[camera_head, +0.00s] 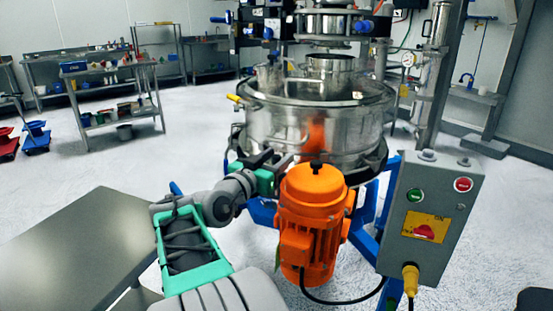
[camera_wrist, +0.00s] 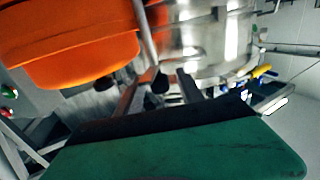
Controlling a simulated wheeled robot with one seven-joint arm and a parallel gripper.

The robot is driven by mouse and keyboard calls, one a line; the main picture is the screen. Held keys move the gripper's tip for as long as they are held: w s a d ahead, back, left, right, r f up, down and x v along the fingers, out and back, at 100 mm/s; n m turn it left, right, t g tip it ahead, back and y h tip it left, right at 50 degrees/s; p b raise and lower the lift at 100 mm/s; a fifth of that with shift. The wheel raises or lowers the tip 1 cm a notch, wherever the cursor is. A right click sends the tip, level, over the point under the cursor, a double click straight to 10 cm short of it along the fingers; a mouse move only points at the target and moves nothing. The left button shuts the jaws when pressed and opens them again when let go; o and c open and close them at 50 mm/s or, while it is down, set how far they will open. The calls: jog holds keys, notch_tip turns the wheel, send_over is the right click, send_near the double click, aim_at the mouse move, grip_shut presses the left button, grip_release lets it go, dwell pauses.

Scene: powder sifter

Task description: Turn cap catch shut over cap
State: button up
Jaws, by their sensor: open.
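The steel sifter drum (camera_head: 270,120) stands in the middle of the head view, and its wall also fills the upper right of the wrist view (camera_wrist: 205,50). A lever with a yellow grip (camera_head: 235,99) sticks out at the drum's left rim; a yellow grip also shows in the wrist view (camera_wrist: 262,71). I cannot tell for sure which part is the cap catch or the cap. My gripper (camera_head: 275,160) is open in front of the drum, left of the orange motor. In the wrist view its fingers (camera_wrist: 168,82) are apart, near a thin metal bar (camera_wrist: 147,35); contact is unclear.
The orange motor (camera_head: 312,205) is close to the right of my gripper. A grey control box (camera_head: 430,215) stands further right on the blue frame (camera_head: 365,225). A grey table (camera_head: 75,245) is at front left. Shelves with parts (camera_head: 115,95) stand behind, beyond open floor.

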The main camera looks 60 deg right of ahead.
jog(key=shift+c, duration=0.3)
grip_shut()
